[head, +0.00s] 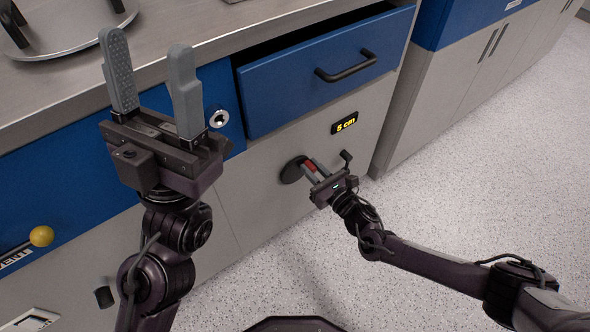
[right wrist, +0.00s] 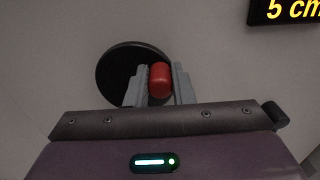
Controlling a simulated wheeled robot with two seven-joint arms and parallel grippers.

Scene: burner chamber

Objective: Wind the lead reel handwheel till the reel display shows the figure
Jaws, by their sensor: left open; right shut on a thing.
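The lead reel handwheel is a dark disc (right wrist: 118,72) with a red knob (right wrist: 159,80), mounted on the grey cabinet front; in the head view the disc (head: 292,170) is partly behind my right gripper. My right gripper (head: 308,168) is shut on the red knob, one finger on each side of it in the right wrist view. The reel display (head: 345,123) is a small black panel above and to the right of the wheel, reading "5 cm" in yellow. My left gripper (head: 150,85) is open and empty, raised in front of the worktop.
A blue drawer (head: 320,88) with a black handle stands partly open above the handwheel. A yellow ball knob (head: 41,236) sticks out at the lower left. A metal tray (head: 70,35) lies on the worktop. Speckled floor is clear at the right.

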